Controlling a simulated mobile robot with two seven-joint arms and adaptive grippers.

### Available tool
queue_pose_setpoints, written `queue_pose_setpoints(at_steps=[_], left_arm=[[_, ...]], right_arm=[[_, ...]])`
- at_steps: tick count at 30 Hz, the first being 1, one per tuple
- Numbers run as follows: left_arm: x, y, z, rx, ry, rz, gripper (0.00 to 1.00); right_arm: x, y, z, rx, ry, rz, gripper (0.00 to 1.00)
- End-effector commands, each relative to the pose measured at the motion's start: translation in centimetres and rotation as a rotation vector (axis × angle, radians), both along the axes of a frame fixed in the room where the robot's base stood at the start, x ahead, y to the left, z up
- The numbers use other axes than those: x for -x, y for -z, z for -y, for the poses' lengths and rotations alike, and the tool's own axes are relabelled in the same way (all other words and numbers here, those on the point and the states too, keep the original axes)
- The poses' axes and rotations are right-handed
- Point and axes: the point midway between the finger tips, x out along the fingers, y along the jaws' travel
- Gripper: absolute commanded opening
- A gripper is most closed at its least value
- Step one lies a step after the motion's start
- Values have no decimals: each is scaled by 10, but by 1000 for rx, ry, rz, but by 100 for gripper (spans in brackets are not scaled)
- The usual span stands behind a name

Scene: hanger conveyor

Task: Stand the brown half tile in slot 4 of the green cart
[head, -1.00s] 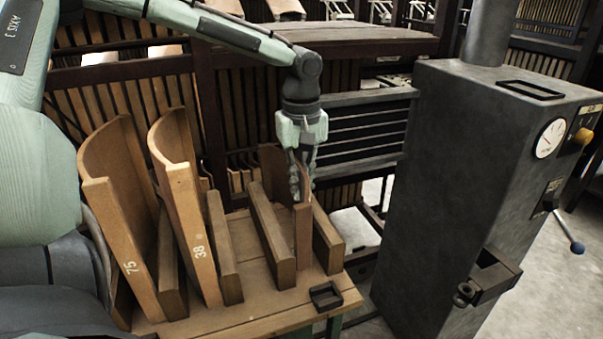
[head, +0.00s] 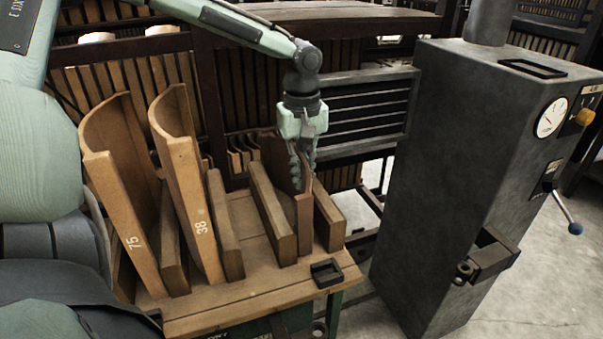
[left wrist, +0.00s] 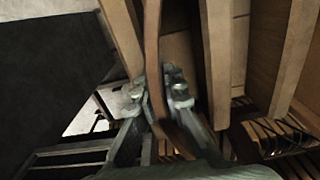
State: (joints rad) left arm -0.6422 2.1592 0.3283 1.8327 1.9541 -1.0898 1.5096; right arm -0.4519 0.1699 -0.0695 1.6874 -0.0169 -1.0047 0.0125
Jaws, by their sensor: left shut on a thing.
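My left gripper (head: 303,172) points down and is shut on the upper edge of the brown half tile (head: 304,225). The tile stands upright between the two rightmost wooden dividers (head: 272,215) (head: 328,218) of the green cart (head: 235,297). Its curved body reaches back behind the divider on its left and is partly hidden. I cannot tell whether its foot touches the cart top. In the left wrist view, the tile (left wrist: 153,45) runs between the finger pads (left wrist: 157,92), with dividers on both sides. My right gripper is out of view.
Two half tiles marked 75 (head: 125,200) and 38 (head: 185,190) stand in the cart's left slots. A black bracket (head: 327,273) sits at the cart's front right corner. A grey cabinet with a gauge (head: 440,190) stands right of the cart. A slatted rack (head: 240,100) stands behind.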

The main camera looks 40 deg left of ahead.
Motion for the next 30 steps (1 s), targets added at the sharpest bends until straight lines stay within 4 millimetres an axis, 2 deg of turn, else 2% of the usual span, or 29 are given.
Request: queue_pose_setpoints(at_steps=[1,4,5,10,25,30], left_arm=[[7,10,0,4,-1,-21,0],[8,11,1,5,-1,-22,0],[8,11,1,5,-1,-22,12],[8,11,1,6,-1,-24,33],[8,9,-1,2,-2,-23,33],[5,-4,0,2,-2,-17,33]], right_arm=[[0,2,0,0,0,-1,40],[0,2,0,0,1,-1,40],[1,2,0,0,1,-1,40],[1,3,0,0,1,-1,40],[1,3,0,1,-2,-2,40],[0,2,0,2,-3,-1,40]])
